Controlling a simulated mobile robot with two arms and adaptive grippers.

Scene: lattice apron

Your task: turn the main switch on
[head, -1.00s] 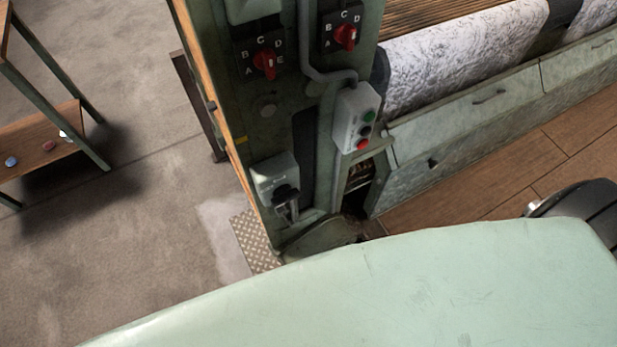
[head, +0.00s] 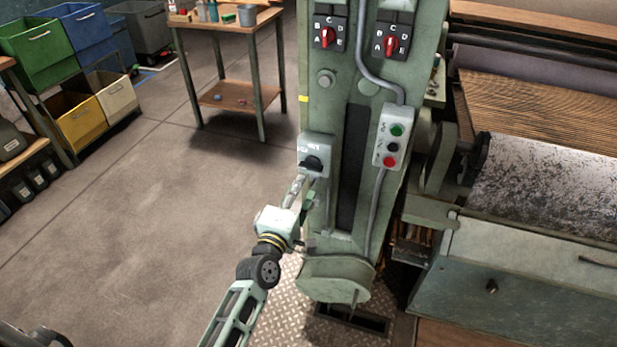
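The main switch (head: 309,148) appears to be the small grey box with a black knob (head: 313,163) on the left side of the green machine column (head: 344,90). Its label is too small to read surely. My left gripper (head: 297,187) reaches up from below, its tip just under and left of the knob. Whether it touches the knob cannot be told. Its fingers are small and partly overlapped, so their opening is unclear. I see nothing held in it. My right gripper is not in view.
Two red rotary selectors (head: 327,38) (head: 390,43) sit above. A wooden table (head: 232,97) and colored bins (head: 80,115) stand behind on the left. The floor between is clear.

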